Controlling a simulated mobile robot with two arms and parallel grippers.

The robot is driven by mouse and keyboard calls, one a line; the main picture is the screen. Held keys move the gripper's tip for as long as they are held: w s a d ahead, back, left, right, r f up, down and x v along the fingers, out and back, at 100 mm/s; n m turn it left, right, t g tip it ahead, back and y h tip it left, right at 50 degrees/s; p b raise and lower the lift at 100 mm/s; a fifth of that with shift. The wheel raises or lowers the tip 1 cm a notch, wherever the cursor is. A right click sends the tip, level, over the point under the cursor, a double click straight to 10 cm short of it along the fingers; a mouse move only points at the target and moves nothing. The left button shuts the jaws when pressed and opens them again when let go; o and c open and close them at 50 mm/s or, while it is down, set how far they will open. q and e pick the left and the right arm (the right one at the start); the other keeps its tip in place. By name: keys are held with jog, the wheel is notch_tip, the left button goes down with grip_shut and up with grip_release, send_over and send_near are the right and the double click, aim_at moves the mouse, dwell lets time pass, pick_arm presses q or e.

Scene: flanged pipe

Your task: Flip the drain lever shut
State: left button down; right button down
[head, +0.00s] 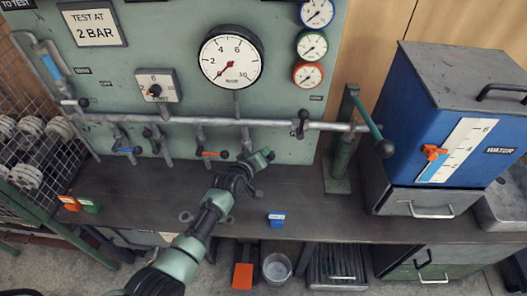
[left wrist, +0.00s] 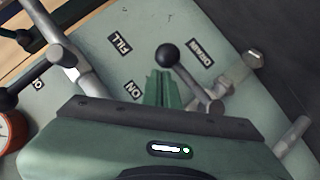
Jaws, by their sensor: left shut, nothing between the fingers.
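In the left wrist view, the drain lever (left wrist: 190,80) is a grey rod with a black ball end, beside the DRAIN label (left wrist: 202,54). My left gripper (left wrist: 164,78) is shut and empty, with its green fingertips close to the ball. I cannot tell whether they touch it. In the head view, my left gripper (head: 267,156) is in front of the panel, below the horizontal pipe. The drain lever is largely hidden behind my gripper there. My right gripper is not in view.
The horizontal pipe (head: 225,122) crosses the panel (head: 140,60) with several small valves on it. A green pump stand (head: 340,165) with a black-knobbed handle and a blue water tank (head: 430,120) stand to the right.

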pick_arm(q)
jog(key=shift+s+d+f, duration=0.1)
jog(key=shift+d+f, duration=0.1)
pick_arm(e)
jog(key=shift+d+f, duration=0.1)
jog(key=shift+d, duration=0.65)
